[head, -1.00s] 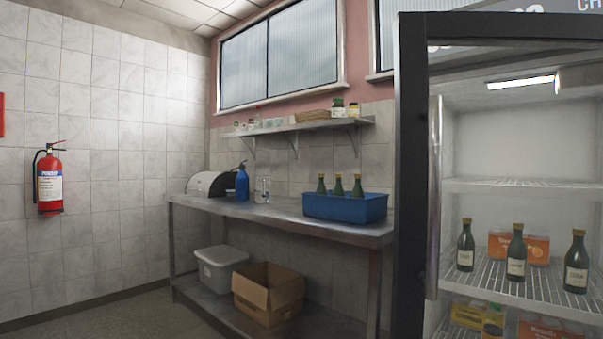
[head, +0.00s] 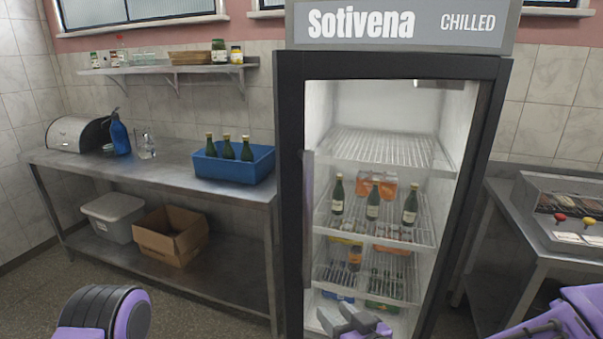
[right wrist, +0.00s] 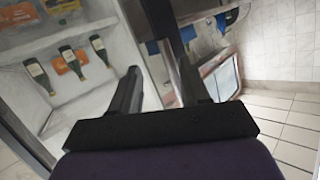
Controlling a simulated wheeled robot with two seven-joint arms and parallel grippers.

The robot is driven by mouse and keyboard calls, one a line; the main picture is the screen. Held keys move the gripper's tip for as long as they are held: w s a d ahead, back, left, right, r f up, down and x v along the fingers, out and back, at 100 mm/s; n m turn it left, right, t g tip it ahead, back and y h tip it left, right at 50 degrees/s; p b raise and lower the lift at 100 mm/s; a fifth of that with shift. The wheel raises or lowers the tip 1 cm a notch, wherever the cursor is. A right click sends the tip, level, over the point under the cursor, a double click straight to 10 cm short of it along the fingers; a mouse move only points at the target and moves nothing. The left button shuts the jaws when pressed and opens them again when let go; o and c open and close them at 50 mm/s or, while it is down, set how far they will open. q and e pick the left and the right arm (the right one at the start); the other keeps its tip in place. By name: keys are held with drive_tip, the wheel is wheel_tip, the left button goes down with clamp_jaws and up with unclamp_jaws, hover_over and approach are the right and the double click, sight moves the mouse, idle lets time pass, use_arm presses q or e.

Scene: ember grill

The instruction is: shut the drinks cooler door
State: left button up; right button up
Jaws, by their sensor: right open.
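The drinks cooler (head: 400,25) stands upright at the centre of the head view. Its dark-framed glass door (head: 289,130) has a vertical handle (head: 308,195) on the left. The frame's left edge juts slightly past the header; whether a gap stands open there I cannot tell. Bottles (head: 372,200) and cartons show on the shelves. My right gripper (head: 337,314) is open and empty, low before the cooler. In the right wrist view its fingers (right wrist: 160,85) point towards the cooler; contact with the door is unclear. My left gripper is out of view.
A steel table (head: 120,175) with a blue crate (head: 222,172) of bottles stands left of the cooler. A cardboard box (head: 170,240) and a grey bin (head: 112,220) lie on its lower shelf. A grill counter (head: 520,240) stands right.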

sight(311, 212)
wheel_tip(311, 212, up, 18)
drive_tip(key=w+n+t+y+p, duration=0.2)
drive_tip(key=p, duration=0.1)
drive_tip(key=shift+n, duration=0.3)
drive_tip(key=p+x, duration=0.1)
drive_tip(key=x, duration=0.4)
drive_tip(key=p+x, duration=0.2)
drive_tip(key=x, duration=0.2)
drive_tip(key=shift+w+a+r, duration=0.15)
drive_tip(key=shift+a+r, duration=0.05)
drive_tip(key=shift+a, duration=0.3)
drive_tip(key=shift+w+a+f+p, duration=0.1)
drive_tip(key=shift+w+a+p, duration=0.2)
drive_tip(key=shift+w, duration=0.3)
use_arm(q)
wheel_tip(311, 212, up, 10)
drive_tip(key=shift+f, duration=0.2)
use_arm(e)
drive_tip(key=shift+c, duration=0.3)
